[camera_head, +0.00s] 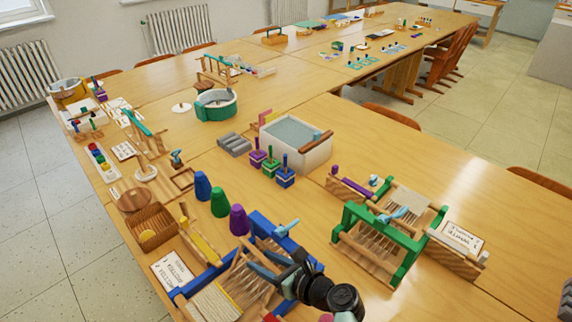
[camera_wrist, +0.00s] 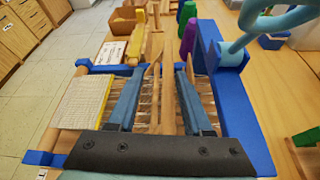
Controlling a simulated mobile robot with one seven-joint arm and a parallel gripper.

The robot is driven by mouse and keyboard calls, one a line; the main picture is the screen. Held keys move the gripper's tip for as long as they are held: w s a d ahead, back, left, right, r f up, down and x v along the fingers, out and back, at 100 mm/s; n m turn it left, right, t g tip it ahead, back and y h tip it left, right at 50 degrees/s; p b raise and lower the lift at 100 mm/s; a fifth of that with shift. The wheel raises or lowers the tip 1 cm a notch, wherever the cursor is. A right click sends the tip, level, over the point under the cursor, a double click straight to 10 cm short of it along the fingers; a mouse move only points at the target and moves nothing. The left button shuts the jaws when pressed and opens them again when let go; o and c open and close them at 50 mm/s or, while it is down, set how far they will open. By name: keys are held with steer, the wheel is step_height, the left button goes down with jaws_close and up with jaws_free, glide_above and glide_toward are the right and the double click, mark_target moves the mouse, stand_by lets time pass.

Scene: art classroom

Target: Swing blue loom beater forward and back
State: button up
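The blue loom stands on the near table, its blue frame bar (camera_head: 272,232) left of my arm; the frame also fills the wrist view (camera_wrist: 240,110). A light blue curved handle (camera_head: 287,228) rises from that bar; it also shows at the upper right of the wrist view (camera_wrist: 275,22). My gripper (camera_head: 264,258) is low over the loom, pointing down and forward. In the wrist view its fingers (camera_wrist: 157,72) are apart, with wooden strips visible between and beyond them. I cannot tell whether they touch the wood. The handle is right of the fingers, outside them. Woven cloth (camera_wrist: 80,102) lies left.
A green loom (camera_head: 358,212) stands to the right, with a sign box (camera_head: 455,240) beside it. Purple and green cones (camera_head: 238,220) stand just behind the blue loom. A wooden basket (camera_head: 152,226) and a card (camera_head: 172,270) are at its left. The table's right front is clear.

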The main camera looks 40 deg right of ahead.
steer(key=a+v, duration=0.1)
steer(key=v, duration=0.9)
steer(key=shift+s+d+r+p, duration=0.15)
steer(key=shift+s+d+p, duration=0.2)
steer(key=shift+d+p, duration=0.1)
steer(key=w+a+r+n+t+h, duration=0.1)
steer(key=w+a+r+n, duration=0.2)
steer(key=w+r+n, duration=0.5)
steer(key=w+a+r+n+t+h, duration=0.1)
steer(key=w+a+r+n+t, duration=0.3)
steer(key=r, duration=0.8)
steer(key=w+a+r+n+g, duration=0.1)
steer(key=w+a+r+n, duration=0.25)
steer(key=r+n, duration=0.6)
steer(key=s+a+r+n+t, duration=0.15)
steer(key=a+r+n, duration=0.25)
steer(key=r, duration=0.5)
steer(key=a+r+n+t, duration=0.3)
steer(key=a+r, duration=0.1)
steer(key=r, duration=0.5)
steer(key=s+a+r+n+t, duration=0.2)
steer(key=s+a+r+n, duration=0.2)
steer(key=s+r, duration=0.2)
steer(key=s+a+r+n+t, duration=0.3)
steer(key=s+r, duration=0.3)
steer(key=r, duration=0.2)
steer(key=shift+a+r+n+y, duration=0.3)
steer(key=shift+a+n, duration=0.35)
steer(key=shift+a, duration=0.1)
